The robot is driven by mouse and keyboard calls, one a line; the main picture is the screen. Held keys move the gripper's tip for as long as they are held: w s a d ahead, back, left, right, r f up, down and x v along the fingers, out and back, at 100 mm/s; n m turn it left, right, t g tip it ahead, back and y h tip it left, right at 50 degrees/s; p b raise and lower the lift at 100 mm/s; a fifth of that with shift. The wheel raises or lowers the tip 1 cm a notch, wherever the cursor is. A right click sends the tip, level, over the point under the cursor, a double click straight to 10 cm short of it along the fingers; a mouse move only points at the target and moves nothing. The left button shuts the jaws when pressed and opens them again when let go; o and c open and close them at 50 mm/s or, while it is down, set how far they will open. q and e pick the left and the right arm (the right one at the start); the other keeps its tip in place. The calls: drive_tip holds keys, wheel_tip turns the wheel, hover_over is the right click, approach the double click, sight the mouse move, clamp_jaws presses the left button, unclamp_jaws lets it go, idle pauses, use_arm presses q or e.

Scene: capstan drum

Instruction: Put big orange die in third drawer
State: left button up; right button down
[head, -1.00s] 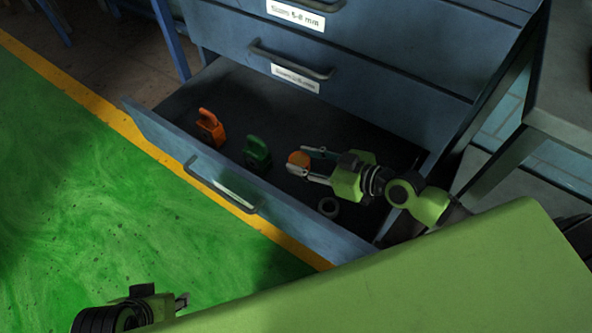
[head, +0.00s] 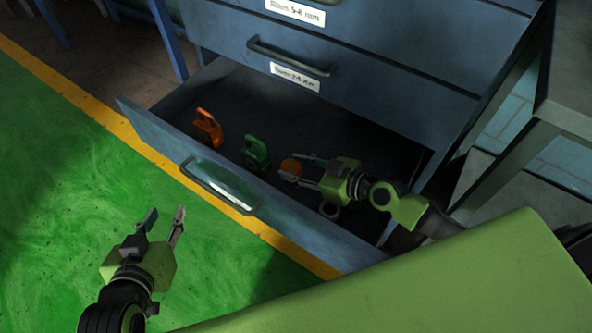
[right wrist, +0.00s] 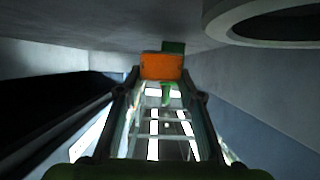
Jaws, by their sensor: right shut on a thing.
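The orange die (head: 290,167) is inside the open drawer (head: 150,128), between the fingertips of my right gripper (head: 296,168). It looks rounded in the head view and like an orange block (right wrist: 162,66) in the right wrist view. My right gripper is shut on it; its fingers also show in the right wrist view (right wrist: 162,75). I cannot tell whether the die touches the drawer floor. My left gripper (head: 164,218) is open and empty, over the green floor in front of the drawer.
In the drawer stand an orange padlock-shaped weight (head: 208,128) and a green one (head: 256,154). A grey ring (head: 329,210) lies near my right gripper. A shut drawer with a handle (head: 288,56) is above. A grey table (head: 565,90) stands at the right.

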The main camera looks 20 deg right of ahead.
use_arm(q)
drive_tip(key=shift+w+d+r+t+h, duration=0.15)
drive_tip(key=shift+w+r+t, duration=0.15)
drive_tip(key=shift+r, duration=0.2)
drive_tip(key=shift+w+d+r+t+h, duration=0.15)
drive_tip(key=shift+w+r+t, duration=0.15)
drive_tip(key=shift+r, duration=0.15)
use_arm(e)
drive_tip(key=shift+f, duration=0.2)
use_arm(q)
drive_tip(key=shift+w+d+r, duration=0.1)
drive_tip(key=shift+w+r, duration=0.1)
drive_tip(key=shift+r, duration=0.1)
use_arm(e)
drive_tip(key=shift+f, duration=0.1)
use_arm(q)
drive_tip(key=shift+r, duration=0.1)
